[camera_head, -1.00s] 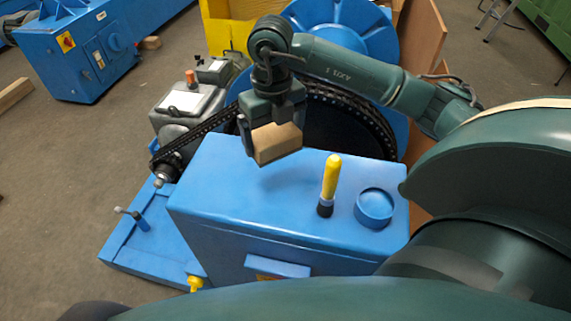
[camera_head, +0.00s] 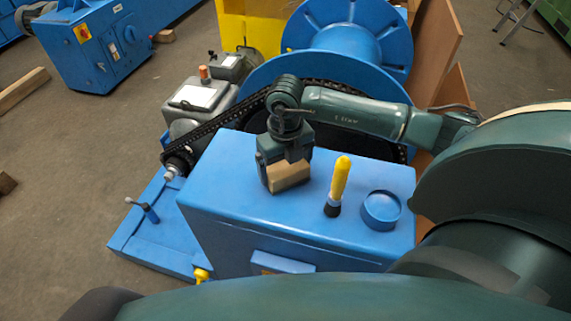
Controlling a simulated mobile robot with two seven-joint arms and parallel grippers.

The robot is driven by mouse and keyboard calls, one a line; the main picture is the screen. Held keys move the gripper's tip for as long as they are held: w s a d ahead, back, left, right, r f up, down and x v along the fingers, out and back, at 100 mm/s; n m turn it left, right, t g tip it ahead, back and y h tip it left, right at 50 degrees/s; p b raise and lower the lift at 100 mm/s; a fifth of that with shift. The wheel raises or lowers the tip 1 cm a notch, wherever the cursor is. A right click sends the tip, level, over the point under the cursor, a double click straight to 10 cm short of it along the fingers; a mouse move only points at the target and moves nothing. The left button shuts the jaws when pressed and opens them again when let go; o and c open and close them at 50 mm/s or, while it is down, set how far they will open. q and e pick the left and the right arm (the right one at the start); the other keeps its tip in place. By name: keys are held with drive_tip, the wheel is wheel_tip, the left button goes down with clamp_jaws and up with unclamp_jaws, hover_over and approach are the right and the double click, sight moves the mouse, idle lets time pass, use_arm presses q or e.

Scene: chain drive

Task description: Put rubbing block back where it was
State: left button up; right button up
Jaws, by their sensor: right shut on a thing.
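The rubbing block (camera_head: 288,176) is a small tan block. My right gripper (camera_head: 285,166) is shut on it, pointing down. The block is over the left middle part of the blue cabinet top (camera_head: 235,185), at or very close to the surface; I cannot tell whether it touches. The gripper hides the block's upper part. My left gripper is not in view.
A yellow-handled tool (camera_head: 339,182) stands upright on the cabinet top, right of the block. A round blue cap (camera_head: 381,210) is further right. A black chain (camera_head: 215,125) and a large blue reel (camera_head: 340,50) are behind. The top's left part is clear.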

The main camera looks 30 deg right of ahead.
sight(286, 166)
drive_tip(key=shift+f, duration=0.15)
drive_tip(key=o, duration=0.7)
wheel_tip(286, 166, up, 12)
drive_tip(key=shift+r+b, duration=0.25)
drive_tip(key=shift+b, duration=0.35)
